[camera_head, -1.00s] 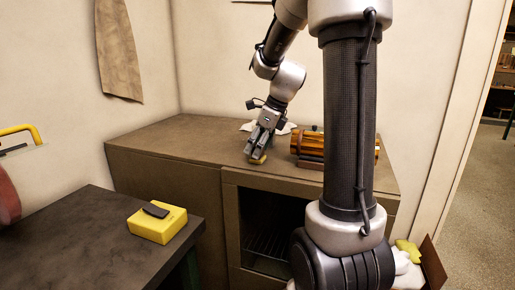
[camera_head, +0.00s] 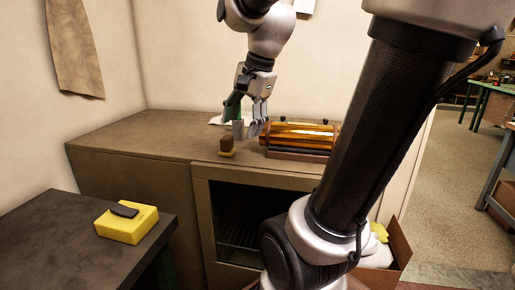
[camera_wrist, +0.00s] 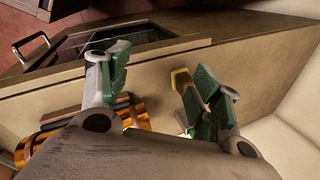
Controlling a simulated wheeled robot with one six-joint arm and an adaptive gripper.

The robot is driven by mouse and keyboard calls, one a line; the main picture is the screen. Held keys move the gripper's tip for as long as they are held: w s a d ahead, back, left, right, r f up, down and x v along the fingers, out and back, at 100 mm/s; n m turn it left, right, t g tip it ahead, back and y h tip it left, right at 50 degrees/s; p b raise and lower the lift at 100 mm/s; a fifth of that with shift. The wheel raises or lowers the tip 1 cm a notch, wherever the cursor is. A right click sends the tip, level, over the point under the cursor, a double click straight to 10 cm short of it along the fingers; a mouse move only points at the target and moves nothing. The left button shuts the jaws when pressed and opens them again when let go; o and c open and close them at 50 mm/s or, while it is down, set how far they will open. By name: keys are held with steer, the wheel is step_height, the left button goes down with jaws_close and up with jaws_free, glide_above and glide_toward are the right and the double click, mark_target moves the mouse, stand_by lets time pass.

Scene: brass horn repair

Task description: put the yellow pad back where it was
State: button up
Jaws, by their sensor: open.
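A small yellow pad (camera_head: 227,154) lies on the brown cabinet top, with a brown block (camera_head: 227,143) standing on it. Both stand left of the orange-brown cylinder. My gripper (camera_head: 248,130) is just above and to the right of them, fingers spread and empty. In the wrist view my gripper (camera_wrist: 157,82) is open with green inner faces. There the yellow pad (camera_wrist: 179,76) shows as an edge beside the right finger, which partly hides the block. I cannot tell whether the finger touches it.
The glossy orange-brown cylinder (camera_head: 298,136) lies in a dark cradle close right of my gripper. A white cloth (camera_head: 217,120) lies behind. A larger yellow block (camera_head: 128,225) with a dark piece on top sits on the dark table (camera_head: 60,225). The cabinet top's left part is clear.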

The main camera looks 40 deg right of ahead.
steer(key=s+a+f+n+h, duration=0.1)
steer(key=s+a+f+n, duration=0.1)
steer(key=s+f+n, duration=0.3)
steer(key=shift+s+n+t, duration=0.4)
steer(key=shift+s+n, duration=2)
steer(key=shift+n, duration=2.6)
